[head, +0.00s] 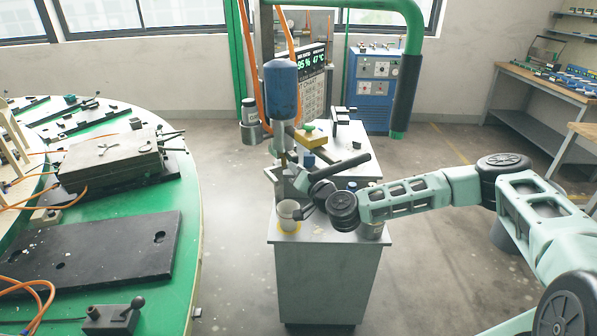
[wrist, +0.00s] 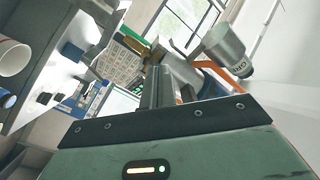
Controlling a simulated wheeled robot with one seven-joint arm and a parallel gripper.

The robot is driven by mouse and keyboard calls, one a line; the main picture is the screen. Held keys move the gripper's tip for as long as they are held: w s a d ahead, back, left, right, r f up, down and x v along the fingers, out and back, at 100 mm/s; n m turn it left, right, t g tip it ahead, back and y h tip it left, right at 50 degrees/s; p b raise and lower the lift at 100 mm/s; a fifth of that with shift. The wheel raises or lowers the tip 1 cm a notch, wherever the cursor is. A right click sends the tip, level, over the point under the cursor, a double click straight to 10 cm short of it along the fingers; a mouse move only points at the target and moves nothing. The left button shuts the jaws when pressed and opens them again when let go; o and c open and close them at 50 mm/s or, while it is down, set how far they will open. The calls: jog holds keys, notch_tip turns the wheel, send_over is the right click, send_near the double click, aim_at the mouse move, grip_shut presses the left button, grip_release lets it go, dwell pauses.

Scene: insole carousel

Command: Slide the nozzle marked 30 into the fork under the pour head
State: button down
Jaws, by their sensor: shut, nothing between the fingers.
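The pour head (head: 281,88) is a blue cylinder on a metal body above a grey cabinet. Its lower end and the fork area are partly hidden by my arm's end. My gripper (head: 298,186) is at the front of the pour station, just below the pour head. In the wrist view its fingers (wrist: 156,86) are together with nothing between them, in front of a grey metal body (wrist: 182,70). A brass-coloured tip (wrist: 134,44) shows beyond the fingers. No marking 30 is legible, so I cannot tell which part is that nozzle.
A pale cup (head: 287,211) stands on a yellow ring on the cabinet top (head: 330,233), left of my wrist. A metal canister (head: 250,121) hangs left of the pour head. A green round table (head: 190,235) with black plates is at left. Floor between is clear.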

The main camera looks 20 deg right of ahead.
jog(key=b+v, duration=0.1)
jog(key=v, duration=1.9)
jog(key=shift+b, duration=0.4)
jog(key=s+a+f+n+g+y, duration=0.3)
jog(key=s+a+f+n+g, duration=0.4)
jog(key=s+a+n+g, duration=0.45)
jog(key=s+r+g+h+b, duration=0.1)
jog(key=s+r+g+h, duration=0.5)
jog(key=s+r, duration=0.8)
jog(key=shift+s+d+r+n+h, duration=0.4)
jog(key=shift+r+h, duration=0.3)
jog(key=shift+r, duration=0.2)
